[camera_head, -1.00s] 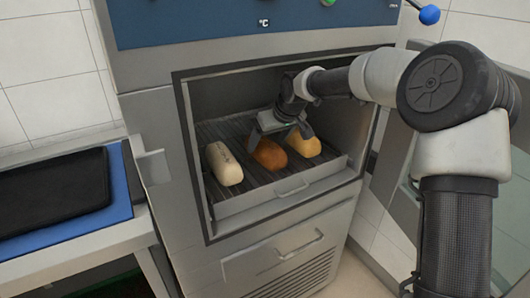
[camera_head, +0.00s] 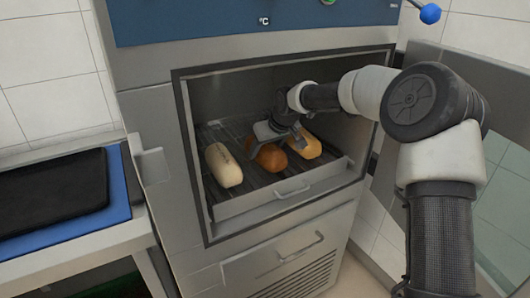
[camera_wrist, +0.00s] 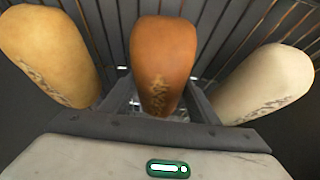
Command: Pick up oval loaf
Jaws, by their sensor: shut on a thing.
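Three oblong loaves lie side by side on the dark slatted rack inside the open oven chamber. The middle one, an orange-brown oval loaf (camera_head: 271,157), is between the fingers of my gripper (camera_head: 277,149). In the wrist view this brown loaf (camera_wrist: 163,50) shows with one finger on each side, and my gripper (camera_wrist: 158,100) is shut on it. It looks still down at rack level. The pale cream loaf (camera_head: 223,167) is on its left and the yellow loaf (camera_head: 306,147) on its right; in the wrist view the sides are swapped.
The oven's frame and side walls (camera_head: 188,150) close in around the arm. A low front lip with a handle (camera_head: 292,192) runs before the rack. A counter at left holds a blue board (camera_head: 122,190) with a black mat. The neighbouring loaves lie close to my fingers.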

